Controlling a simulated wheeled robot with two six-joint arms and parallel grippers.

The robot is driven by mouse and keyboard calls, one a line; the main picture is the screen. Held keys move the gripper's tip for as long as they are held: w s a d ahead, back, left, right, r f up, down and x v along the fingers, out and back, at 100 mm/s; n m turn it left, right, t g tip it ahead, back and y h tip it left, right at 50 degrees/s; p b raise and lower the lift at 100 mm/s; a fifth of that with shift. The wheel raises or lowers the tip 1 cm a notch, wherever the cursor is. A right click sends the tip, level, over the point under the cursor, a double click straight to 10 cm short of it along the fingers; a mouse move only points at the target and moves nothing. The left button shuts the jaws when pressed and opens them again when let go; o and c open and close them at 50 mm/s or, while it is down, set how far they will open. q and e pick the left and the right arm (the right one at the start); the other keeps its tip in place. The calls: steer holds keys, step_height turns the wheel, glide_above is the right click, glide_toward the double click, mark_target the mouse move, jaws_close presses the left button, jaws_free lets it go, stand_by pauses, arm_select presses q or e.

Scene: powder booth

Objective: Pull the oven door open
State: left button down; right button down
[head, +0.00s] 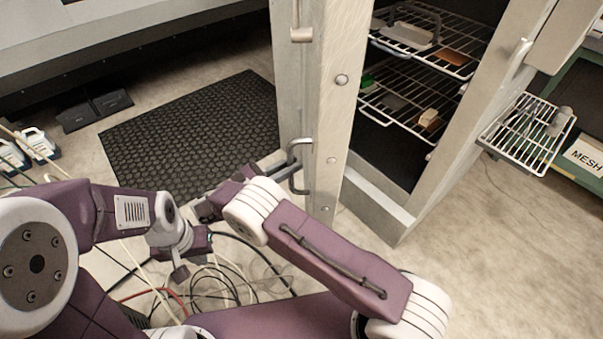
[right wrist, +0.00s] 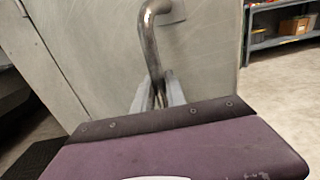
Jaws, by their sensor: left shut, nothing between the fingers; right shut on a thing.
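The oven door (head: 345,90) stands swung open, seen nearly edge-on in the head view, with the oven's inside showing to its right. Its bent metal handle (head: 294,180) is on the door's left face, low down. My right gripper (head: 284,170) is shut on this handle. In the right wrist view the handle (right wrist: 150,40) runs down between the two grey fingers (right wrist: 163,92), against the pale door panel (right wrist: 95,45). My left gripper (head: 180,270) is shut and empty, low at the left, apart from the door.
Wire racks (head: 408,88) with small parts fill the oven. A wire shelf (head: 528,130) sticks out right of it, near a bench labelled MESH (head: 590,158). A black mat (head: 190,130) lies left of the door. Cables (head: 235,275) lie below my arms.

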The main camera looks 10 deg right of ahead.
steer(key=shift+w+a, duration=0.15)
steer(key=shift+a, duration=0.25)
steer(key=c, duration=1.4)
jaws_free()
steer(key=shift+o, duration=0.2)
steer(key=shift+r, duration=0.15)
